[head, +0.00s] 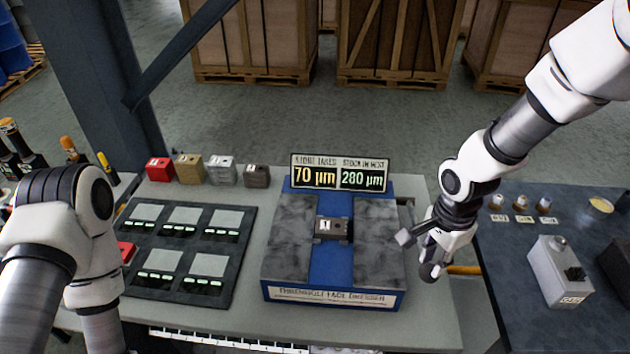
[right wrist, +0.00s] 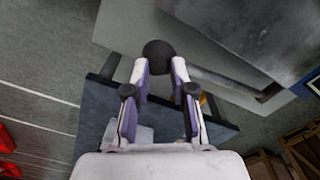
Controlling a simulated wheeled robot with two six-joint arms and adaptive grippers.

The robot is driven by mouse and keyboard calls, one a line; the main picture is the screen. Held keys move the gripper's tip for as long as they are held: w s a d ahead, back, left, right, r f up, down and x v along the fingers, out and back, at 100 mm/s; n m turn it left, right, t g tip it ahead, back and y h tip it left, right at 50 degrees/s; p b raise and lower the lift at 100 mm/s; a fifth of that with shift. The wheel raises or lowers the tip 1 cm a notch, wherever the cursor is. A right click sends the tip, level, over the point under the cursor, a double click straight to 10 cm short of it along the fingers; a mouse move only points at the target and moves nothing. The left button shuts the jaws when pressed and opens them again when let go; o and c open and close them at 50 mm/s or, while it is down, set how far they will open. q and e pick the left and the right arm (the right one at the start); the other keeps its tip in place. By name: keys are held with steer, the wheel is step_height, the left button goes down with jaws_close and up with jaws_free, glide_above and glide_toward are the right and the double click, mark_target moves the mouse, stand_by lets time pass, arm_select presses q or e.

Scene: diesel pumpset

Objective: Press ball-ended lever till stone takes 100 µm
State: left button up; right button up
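The blue dressing machine (head: 333,265) has two grey stone slabs with a small dark block marked 1 (head: 331,229) between them. Its display (head: 340,174) reads "STONE TAKES 70 µm" and "STOCK IN NEST 280 µm". My right gripper (head: 416,256) is at the machine's right side. In the right wrist view, the dark ball end of the lever (right wrist: 158,55) lies at the tips of my right gripper (right wrist: 160,70), whose fingers stand apart on either side. Whether they touch the ball is unclear. My left gripper is out of view.
A dark panel (head: 247,262) with several lit plates lies left of the machine. Red, tan and grey blocks stand behind it. A dark side table (head: 520,282) at right holds a grey box (head: 556,270) and small labelled pieces. Wooden crates stand on the floor behind.

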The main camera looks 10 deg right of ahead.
step_height(320, 180, down, 2)
steer(key=shift+s+f+b, duration=0.15)
steer(key=shift+b, duration=0.6)
steer(key=w+r+p, duration=0.1)
steer(key=r+p, duration=0.6)
steer(key=r, duration=0.1)
steer(key=w+r+p, duration=0.2)
steer(key=r+p, duration=0.5)
steer(key=r, duration=0.1)
steer(key=shift+w+d+p, duration=0.3)
steer(key=shift+d+p, duration=0.05)
steer(key=shift+d, duration=0.05)
